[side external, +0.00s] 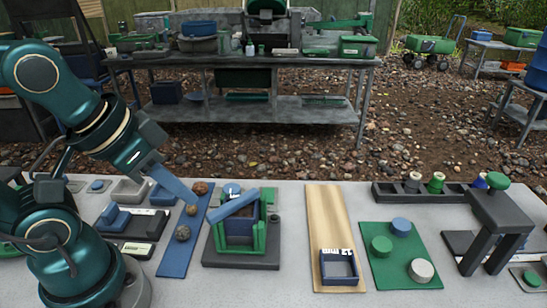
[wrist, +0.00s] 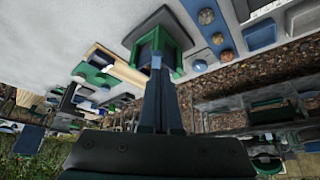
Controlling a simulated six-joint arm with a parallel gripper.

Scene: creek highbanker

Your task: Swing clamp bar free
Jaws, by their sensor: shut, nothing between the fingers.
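A blue clamp bar (side external: 234,202) lies tilted across the top of a green-framed fixture (side external: 245,236) on a dark grey base plate (side external: 240,262). Its right end is higher in the side view. A round blue knob (side external: 232,189) shows just behind the bar. My gripper (side external: 193,197) is shut and empty, with its blue fingers pointing down to the right, left of the bar's lower end. In the wrist view my fingers (wrist: 158,72) overlap the edge of the green fixture (wrist: 155,42). I cannot tell whether they touch it, and the bar is hard to make out there.
A blue board (side external: 175,255) with several round stones stands left of the fixture. A wooden board with a blue tray (side external: 338,267) and a green mat (side external: 385,278) with round knobs lie to the right. A dark stand (side external: 498,215) rises at the far right.

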